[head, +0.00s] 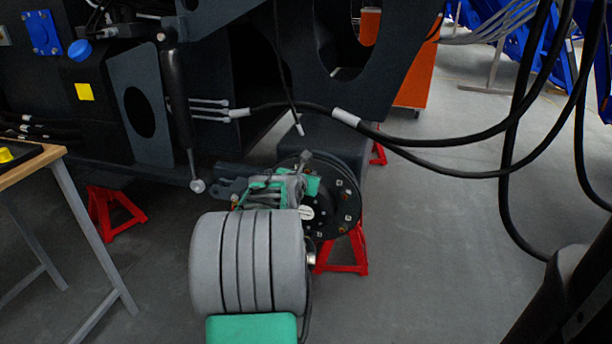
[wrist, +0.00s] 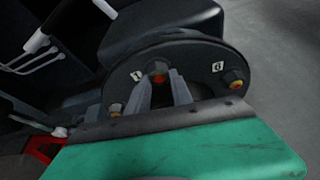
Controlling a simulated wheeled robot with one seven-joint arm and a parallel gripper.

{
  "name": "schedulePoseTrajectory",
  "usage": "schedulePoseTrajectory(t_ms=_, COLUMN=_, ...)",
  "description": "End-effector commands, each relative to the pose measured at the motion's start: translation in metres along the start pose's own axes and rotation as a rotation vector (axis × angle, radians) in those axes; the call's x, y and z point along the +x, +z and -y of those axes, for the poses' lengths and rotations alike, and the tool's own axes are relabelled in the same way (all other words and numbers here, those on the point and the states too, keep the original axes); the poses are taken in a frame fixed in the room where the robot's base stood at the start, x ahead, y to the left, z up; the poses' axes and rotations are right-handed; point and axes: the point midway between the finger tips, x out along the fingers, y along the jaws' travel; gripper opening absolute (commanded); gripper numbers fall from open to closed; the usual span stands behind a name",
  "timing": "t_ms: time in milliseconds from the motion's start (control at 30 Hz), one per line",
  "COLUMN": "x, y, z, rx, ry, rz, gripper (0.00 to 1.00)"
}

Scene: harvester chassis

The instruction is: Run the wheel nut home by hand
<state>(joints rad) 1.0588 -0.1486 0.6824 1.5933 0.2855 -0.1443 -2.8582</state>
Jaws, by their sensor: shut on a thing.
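The wheel hub (head: 347,212) is a dark round disc with studs around its face. It also fills the middle of the wrist view (wrist: 205,57), where number labels 1 and 6 show. My gripper (wrist: 161,84) is at the hub face beside label 1, its two grey fingers shut on the wheel nut (wrist: 159,72). Only a reddish-orange part of the nut shows between the fingertips; how far it sits on its stud cannot be told. Other orange-brown nuts or studs show at label 6 (wrist: 234,80) and at the lower left (wrist: 115,110). In the head view my arm hides the fingertips.
Red stands (head: 343,250) support the dark chassis (head: 240,60). Black hoses (head: 450,140) hang across the right side. A wooden-topped table (head: 30,163) with a yellow item stands at left. The grey floor at right is mostly clear.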

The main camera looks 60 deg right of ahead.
Motion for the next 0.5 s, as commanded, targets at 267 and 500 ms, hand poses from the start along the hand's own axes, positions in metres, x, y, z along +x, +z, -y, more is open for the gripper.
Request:
schedulePoseTrajectory(t_ms=267, x=0.0051, y=-0.0083, z=0.0042, rx=0.516, ry=0.213, rz=0.008, gripper=0.00)
schedulePoseTrajectory(t_ms=500, x=0.0032, y=-0.0017, z=0.0036, rx=1.146, ry=0.469, rz=0.003, gripper=0.00)
